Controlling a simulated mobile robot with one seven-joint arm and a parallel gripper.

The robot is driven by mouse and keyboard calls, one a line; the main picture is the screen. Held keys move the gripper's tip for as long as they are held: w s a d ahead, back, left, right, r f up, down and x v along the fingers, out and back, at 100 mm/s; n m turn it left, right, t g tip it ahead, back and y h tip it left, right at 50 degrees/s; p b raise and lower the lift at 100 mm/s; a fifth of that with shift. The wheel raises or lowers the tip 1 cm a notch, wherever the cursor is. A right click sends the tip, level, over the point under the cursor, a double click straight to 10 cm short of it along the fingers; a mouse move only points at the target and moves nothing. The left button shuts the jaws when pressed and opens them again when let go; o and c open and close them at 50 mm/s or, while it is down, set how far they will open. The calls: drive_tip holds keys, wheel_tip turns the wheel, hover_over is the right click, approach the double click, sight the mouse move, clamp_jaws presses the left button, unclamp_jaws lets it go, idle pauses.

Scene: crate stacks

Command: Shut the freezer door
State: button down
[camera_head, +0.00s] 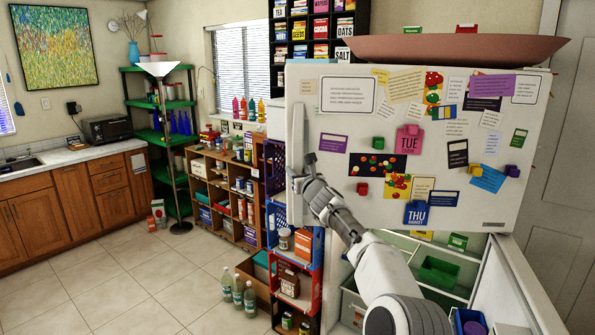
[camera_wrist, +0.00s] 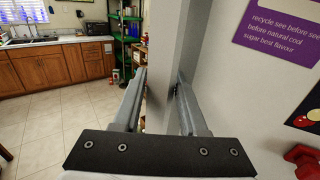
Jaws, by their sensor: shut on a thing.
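The freezer door (camera_head: 335,200) is a white panel covered in notes and magnets, facing the head camera. Its upright handle (camera_head: 298,125) runs down the left edge. My gripper (camera_head: 305,172) is at the lower part of this handle, with my arm reaching up from the bottom right. In the wrist view the handle (camera_wrist: 160,65) stands between the two fingers, and my gripper (camera_wrist: 160,95) is shut on it. The door face fills the right of that view.
Below the door, open white shelves hold green bins (camera_head: 439,271). A wide brown bowl (camera_head: 460,49) sits above the door. Stacked crates (camera_head: 310,292) stand close on the left, with bottles (camera_head: 238,290) on the floor. The tiled floor farther left is clear.

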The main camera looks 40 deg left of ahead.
drive_tip(key=shift+w+d, duration=0.15)
drive_tip(key=shift+d, duration=0.05)
drive_tip(key=c, duration=0.5)
unclamp_jaws()
drive_tip(key=shift+f+b, duration=0.15)
drive_tip(key=shift+b, duration=0.5)
drive_tip(key=shift+d+b, duration=0.15)
drive_tip(key=shift+b, duration=0.35)
drive_tip(key=shift+b+v, duration=8.6)
drive_tip(key=shift+b, duration=1.5)
